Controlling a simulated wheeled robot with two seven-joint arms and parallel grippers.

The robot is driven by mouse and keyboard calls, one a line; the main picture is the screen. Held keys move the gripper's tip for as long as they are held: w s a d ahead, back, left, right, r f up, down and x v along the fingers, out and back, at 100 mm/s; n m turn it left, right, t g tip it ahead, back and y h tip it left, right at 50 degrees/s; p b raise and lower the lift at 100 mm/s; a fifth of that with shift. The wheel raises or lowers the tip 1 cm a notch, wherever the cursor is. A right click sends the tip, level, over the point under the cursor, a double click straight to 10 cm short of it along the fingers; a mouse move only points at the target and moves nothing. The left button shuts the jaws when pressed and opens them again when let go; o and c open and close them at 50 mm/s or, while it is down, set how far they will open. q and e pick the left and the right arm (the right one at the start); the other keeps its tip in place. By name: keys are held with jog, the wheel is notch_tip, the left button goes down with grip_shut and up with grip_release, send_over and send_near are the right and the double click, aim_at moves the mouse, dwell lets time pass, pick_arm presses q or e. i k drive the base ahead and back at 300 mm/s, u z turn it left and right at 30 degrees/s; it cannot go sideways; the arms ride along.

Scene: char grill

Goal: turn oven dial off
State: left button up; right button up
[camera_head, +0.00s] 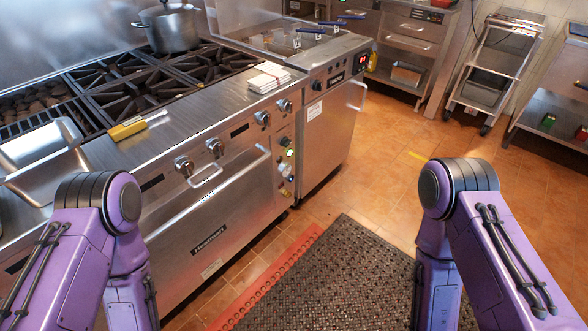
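The oven is built into the steel range (212,243), with a long handle on its door. Silver knobs line the upper front: two at the left (184,166) and (215,148), and two at the right (262,118) and (284,105). A narrow panel beside the oven door holds small controls: a black dial (285,141), a lit yellowish round (290,152), and more small knobs or lights below. I cannot read the dial's setting. My two purple arms show at the lower left and lower right, but neither gripper is in view.
The stovetop holds a pot (168,27), a yellow-handled scraper (128,129), white towels (268,78) and steel pans (43,157). A fryer (330,95) adjoins on the right. A dark mat (335,275) covers floor before the range. Open tiled floor lies right, with a cart (492,70) beyond.

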aim_at(285, 141)
jog(key=k, duration=0.3)
jog(key=z, duration=1.1)
jog(key=i, duration=1.05)
jog(key=u, duration=0.35)
